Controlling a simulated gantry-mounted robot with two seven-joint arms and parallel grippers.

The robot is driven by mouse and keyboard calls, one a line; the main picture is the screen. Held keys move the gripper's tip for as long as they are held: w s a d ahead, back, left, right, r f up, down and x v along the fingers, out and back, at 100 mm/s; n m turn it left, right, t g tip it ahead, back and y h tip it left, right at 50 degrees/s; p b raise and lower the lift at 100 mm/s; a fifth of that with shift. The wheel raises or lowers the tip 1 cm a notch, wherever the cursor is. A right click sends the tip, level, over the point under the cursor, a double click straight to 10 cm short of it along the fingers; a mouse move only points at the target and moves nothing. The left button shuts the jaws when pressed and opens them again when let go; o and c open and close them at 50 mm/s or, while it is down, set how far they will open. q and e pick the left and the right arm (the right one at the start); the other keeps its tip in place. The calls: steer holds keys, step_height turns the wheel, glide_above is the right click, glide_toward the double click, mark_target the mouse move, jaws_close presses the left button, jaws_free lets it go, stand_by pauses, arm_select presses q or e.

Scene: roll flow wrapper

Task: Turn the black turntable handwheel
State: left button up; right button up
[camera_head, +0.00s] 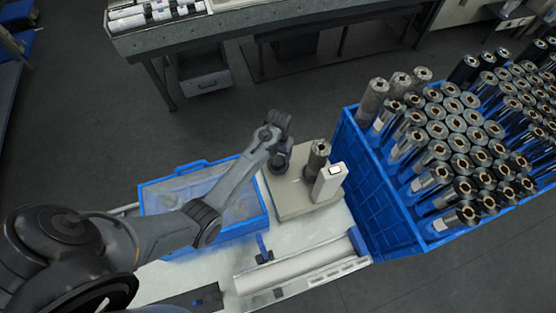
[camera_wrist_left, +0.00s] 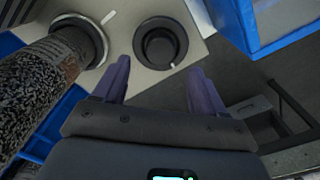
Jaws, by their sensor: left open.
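The black handwheel (camera_wrist_left: 160,45) is a round dark knob with a short white mark on its rim, set on the pale top of a machine block (camera_head: 299,205). Beside it, a speckled dark roll (camera_wrist_left: 38,85) stands in a metal ring with its own white mark. The roll also stands on the block in the head view (camera_head: 317,157). My left gripper (camera_wrist_left: 159,80) is open, with its two purple-grey fingertips apart and pointing toward the handwheel; whether they touch it I cannot tell. In the head view my left gripper (camera_head: 279,158) hides the handwheel. My right gripper is not in view.
A white upright post (camera_head: 329,182) stands on the block near the roll. A blue crate (camera_head: 385,195) full of dark rolls is at right. A blue tray (camera_head: 165,200) lies left, under my arm. A white roller (camera_head: 295,268) lies in front.

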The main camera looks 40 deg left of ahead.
mark_target(278, 162)
arm_select(q)
steer(key=shift+f+b, duration=0.3)
steer(key=shift+f, duration=2.7)
steer(key=c, duration=1.1)
steer(key=shift+o, duration=0.2)
steer(key=shift+r+m+p, duration=0.15)
steer(key=shift+m+p, duration=0.8)
steer(key=shift+m, duration=0.05)
steer(key=m+p, duration=0.1)
steer(key=m, duration=0.1)
steer(key=shift+a+m+p, duration=0.1)
steer(key=shift+m+p, duration=0.2)
steer(key=m+p, duration=0.1)
steer(key=m, duration=0.2)
steer(key=shift+m+p, duration=0.3)
steer(key=shift+m, duration=0.7)
steer(key=shift+f, duration=0.2)
